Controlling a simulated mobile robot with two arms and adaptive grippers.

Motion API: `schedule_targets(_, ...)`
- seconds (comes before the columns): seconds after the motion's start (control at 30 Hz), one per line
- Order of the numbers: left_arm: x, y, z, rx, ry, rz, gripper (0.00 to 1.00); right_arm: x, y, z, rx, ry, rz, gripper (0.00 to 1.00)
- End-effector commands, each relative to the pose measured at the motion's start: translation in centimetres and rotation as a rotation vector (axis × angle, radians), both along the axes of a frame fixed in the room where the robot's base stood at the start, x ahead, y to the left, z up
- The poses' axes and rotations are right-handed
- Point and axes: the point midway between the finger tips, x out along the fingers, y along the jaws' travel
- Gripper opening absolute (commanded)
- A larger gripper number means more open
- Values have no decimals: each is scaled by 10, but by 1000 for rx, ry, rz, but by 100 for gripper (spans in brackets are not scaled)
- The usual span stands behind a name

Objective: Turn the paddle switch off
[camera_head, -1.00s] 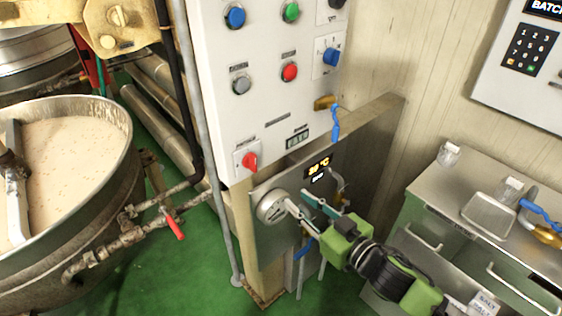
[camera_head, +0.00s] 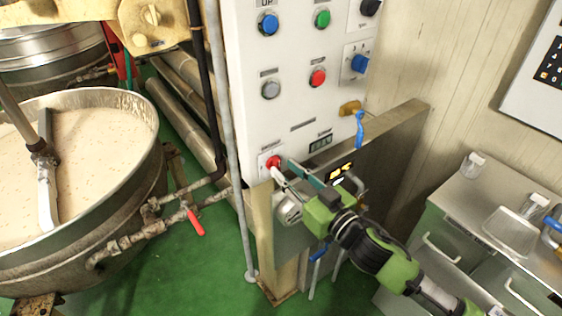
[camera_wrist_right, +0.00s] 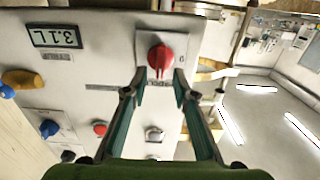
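The paddle switch, a red rotary knob (camera_head: 273,162) on a small white plate, sits at the lower left of the white control panel (camera_head: 300,95). In the right wrist view the knob (camera_wrist_right: 160,57) lies straight ahead, just beyond the fingertips. My right gripper (camera_head: 282,168) is in front of the panel close to the knob; its two fingers are apart with nothing between them in the wrist view (camera_wrist_right: 154,88). Whether a fingertip touches the knob cannot be told. My left gripper is not in view.
Other panel controls include a red button (camera_head: 318,77), a grey button (camera_head: 271,89) and a blue selector (camera_head: 359,63). A kettle of pale mix (camera_head: 90,140) with a metal paddle stands at left. A steel cabinet (camera_head: 480,210) stands at right. Green floor (camera_head: 190,270) is clear between.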

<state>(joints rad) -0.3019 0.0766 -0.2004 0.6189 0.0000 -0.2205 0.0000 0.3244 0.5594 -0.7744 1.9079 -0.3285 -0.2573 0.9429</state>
Motion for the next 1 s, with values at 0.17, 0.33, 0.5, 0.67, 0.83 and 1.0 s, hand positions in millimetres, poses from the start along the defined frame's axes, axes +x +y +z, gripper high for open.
schedule_targets(0.17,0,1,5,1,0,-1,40,17,13,1,1,-2,1,26)
schedule_targets(0.33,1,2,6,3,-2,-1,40,23,17,0,1,-1,1,26)
schedule_targets(0.5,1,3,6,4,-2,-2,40,24,18,0,0,0,1,26)
schedule_targets(0.67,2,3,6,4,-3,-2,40,24,18,0,0,0,1,8)
schedule_targets(0.83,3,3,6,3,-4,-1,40,24,17,0,0,0,1,0)
schedule_targets(1.0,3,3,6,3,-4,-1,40,23,17,0,-7,-5,1,0)
